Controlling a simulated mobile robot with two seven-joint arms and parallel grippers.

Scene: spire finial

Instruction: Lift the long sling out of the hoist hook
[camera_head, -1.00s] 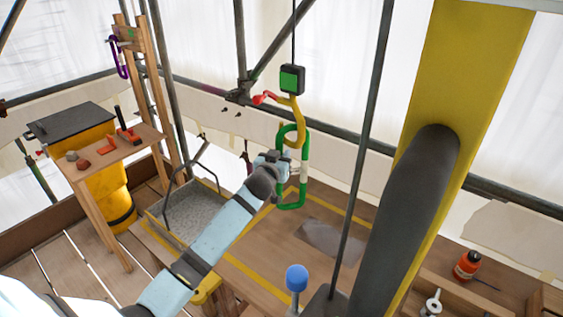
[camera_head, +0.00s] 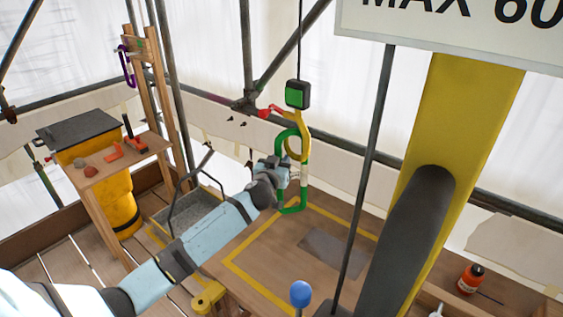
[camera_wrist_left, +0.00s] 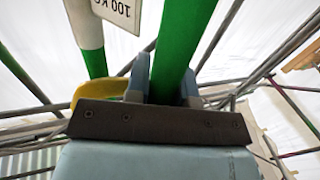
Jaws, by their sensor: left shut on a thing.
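The long sling (camera_head: 281,147) is a green loop with a white section, hanging upright at the hoist hook (camera_head: 305,150). The hook is yellow with a red latch (camera_head: 270,111) standing out to the left, under a black and green block (camera_head: 298,94). The top of the sling overlaps the hook's bowl; I cannot tell whether they touch. My left gripper (camera_head: 284,173) is shut on the sling's left side. In the left wrist view the green strand (camera_wrist_left: 178,45) runs between the fingers, with a "100 KG" tag (camera_wrist_left: 120,12) beside it. My right gripper is not in view.
A wooden bench (camera_head: 250,245) with yellow lines lies below. A grey tray with a handle (camera_head: 195,212) is left of it. A purple sling (camera_head: 127,67) hangs on a rack at far left. A dark pole (camera_head: 368,160) and yellow column (camera_head: 475,120) stand to the right.

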